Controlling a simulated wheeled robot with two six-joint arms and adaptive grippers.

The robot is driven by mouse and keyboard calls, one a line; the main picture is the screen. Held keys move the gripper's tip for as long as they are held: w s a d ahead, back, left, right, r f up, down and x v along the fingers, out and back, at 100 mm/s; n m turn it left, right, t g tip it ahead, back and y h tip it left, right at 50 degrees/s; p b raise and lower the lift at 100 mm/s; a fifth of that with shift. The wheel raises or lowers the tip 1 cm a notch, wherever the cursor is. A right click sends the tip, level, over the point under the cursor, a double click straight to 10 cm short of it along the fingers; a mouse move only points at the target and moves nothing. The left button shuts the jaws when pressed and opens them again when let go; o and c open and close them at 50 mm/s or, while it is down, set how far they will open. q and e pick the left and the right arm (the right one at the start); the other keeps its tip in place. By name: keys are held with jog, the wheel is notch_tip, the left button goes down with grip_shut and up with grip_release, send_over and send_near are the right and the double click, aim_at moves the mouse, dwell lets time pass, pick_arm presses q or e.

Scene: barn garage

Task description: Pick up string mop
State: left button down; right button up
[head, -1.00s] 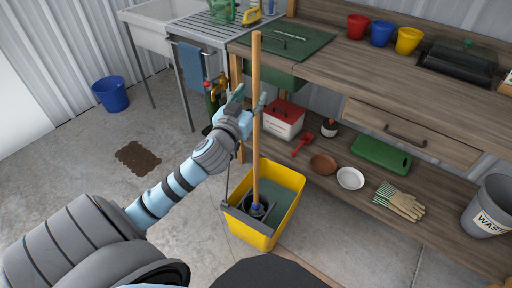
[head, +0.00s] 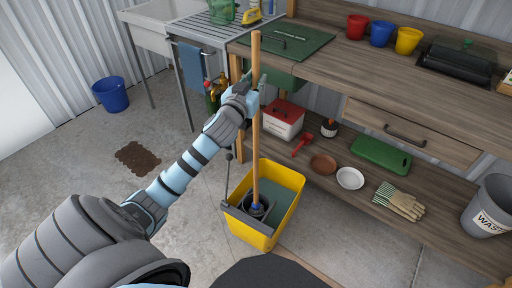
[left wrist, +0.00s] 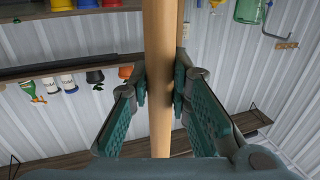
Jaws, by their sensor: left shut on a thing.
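The string mop (head: 256,140) stands upright in a yellow mop bucket (head: 248,228) on the floor, its long wooden handle rising past the bench edge. A blue collar shows at the handle's lower end; the mop head below is mostly hidden in the bucket's wringer. My left gripper (head: 257,86) is at the upper part of the handle. In the left wrist view the wooden handle (left wrist: 160,40) runs between the two green-padded fingers of the left gripper (left wrist: 160,86), which are shut on it. My right gripper is not in view.
A wooden workbench (head: 350,75) with a lower shelf stands close on the right. A red-lidded box (head: 283,124), bowls and gloves (head: 400,200) lie on that shelf. A metal sink stand is behind left. A blue bucket (head: 111,94) stands on open floor at left.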

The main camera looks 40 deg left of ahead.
pick_arm(q)
jog(key=shift+w+r, duration=0.1)
jog(key=shift+r, duration=0.35)
notch_tip(320, 180, up, 19)
jog(key=p, duration=0.5)
jog(key=shift+r+p, duration=0.1)
jog(key=shift+p, duration=0.3)
